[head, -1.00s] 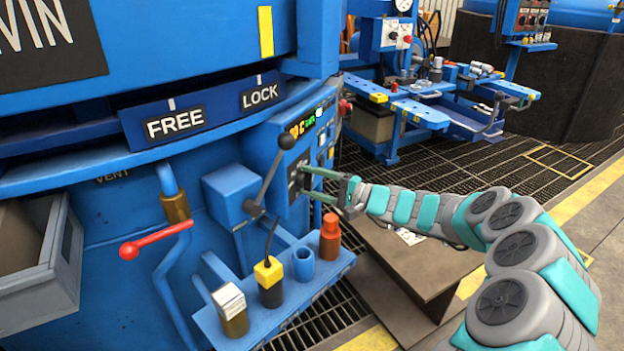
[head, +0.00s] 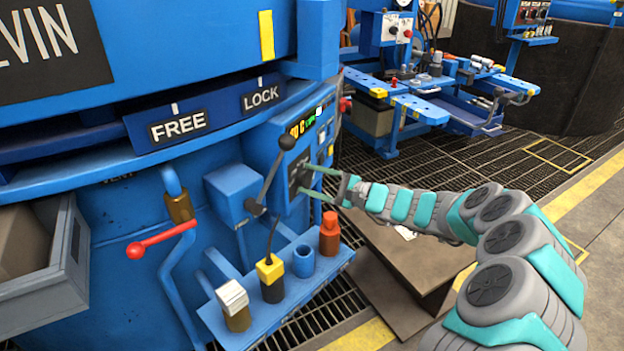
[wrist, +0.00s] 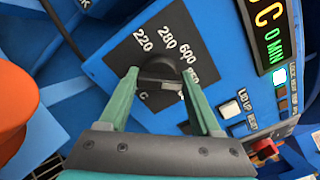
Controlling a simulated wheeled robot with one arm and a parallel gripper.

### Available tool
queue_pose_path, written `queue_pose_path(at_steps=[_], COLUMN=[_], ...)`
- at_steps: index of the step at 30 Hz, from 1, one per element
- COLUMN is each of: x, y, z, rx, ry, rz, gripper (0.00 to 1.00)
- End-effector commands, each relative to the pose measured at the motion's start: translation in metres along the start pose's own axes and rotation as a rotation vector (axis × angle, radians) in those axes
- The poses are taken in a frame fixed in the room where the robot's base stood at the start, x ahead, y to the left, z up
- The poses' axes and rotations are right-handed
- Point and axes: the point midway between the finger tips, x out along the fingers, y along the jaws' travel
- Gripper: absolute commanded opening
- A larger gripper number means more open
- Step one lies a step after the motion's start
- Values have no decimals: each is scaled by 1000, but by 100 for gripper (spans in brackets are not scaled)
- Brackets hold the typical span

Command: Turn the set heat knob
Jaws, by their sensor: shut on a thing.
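The set heat knob (wrist: 160,84) is a dark round knob on a black dial plate marked 220, 280 and 600, with another number partly hidden. The plate is on the blue control panel (wrist: 100,72). My gripper (wrist: 160,88) has its two green fingers on either side of the knob and is shut on it. In the head view my gripper (head: 312,182) reaches the panel's face from the right. The knob is small there and partly hidden by the fingers. The lower part of the dial is hidden behind my gripper in the wrist view.
A lit display (wrist: 270,35) and a column of buttons (wrist: 230,108) lie right of the dial. A black-knobbed lever (head: 272,175) stands just left of the panel. A blue shelf (head: 290,298) with several fittings juts out below. A red-handled lever (head: 160,241) is farther left.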

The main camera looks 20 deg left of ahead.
Motion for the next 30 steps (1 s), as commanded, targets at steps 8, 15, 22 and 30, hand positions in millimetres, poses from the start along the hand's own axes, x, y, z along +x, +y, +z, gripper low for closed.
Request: queue_pose_path(at_steps=[8, 15, 22, 30], x=[0, 0, 0, -19], y=[1, 0, 0, 0], z=[-2, -1, 0, -2], rx=[1, 0, 0, 1], ry=[3, 1, 1, 3], rz=[0, 0, 0, -3], gripper=[9, 88, 95, 95])
